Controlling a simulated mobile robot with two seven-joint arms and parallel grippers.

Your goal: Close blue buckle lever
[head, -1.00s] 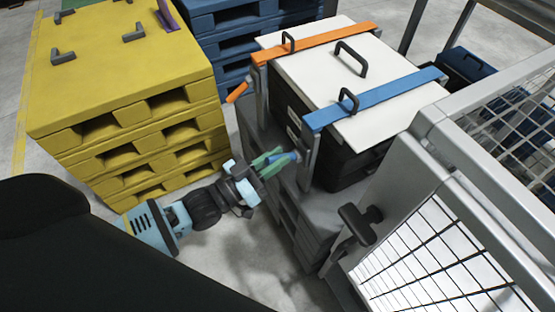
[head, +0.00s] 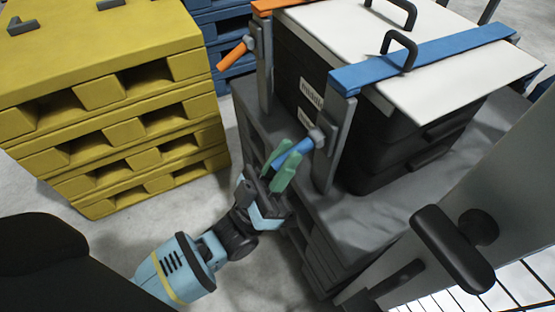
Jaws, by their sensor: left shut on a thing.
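The blue buckle lever (head: 296,151) is a short blue handle on a grey pivot at the side of the black crate stack. It sticks out to the lower left, below the end of the blue strap (head: 425,55) that crosses the white lid. My left gripper (head: 283,165), with green fingers, is shut around the blue lever from the lower left. The fingers hide part of the lever. My right gripper is not in view.
An orange lever (head: 233,54) sticks out beside the same stack, farther back. Yellow pallets (head: 130,120) stand at the left. The black crates (head: 385,140) rest on a grey pallet. A grey post with a black handle (head: 455,248) stands close at the lower right. Grey floor lies between.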

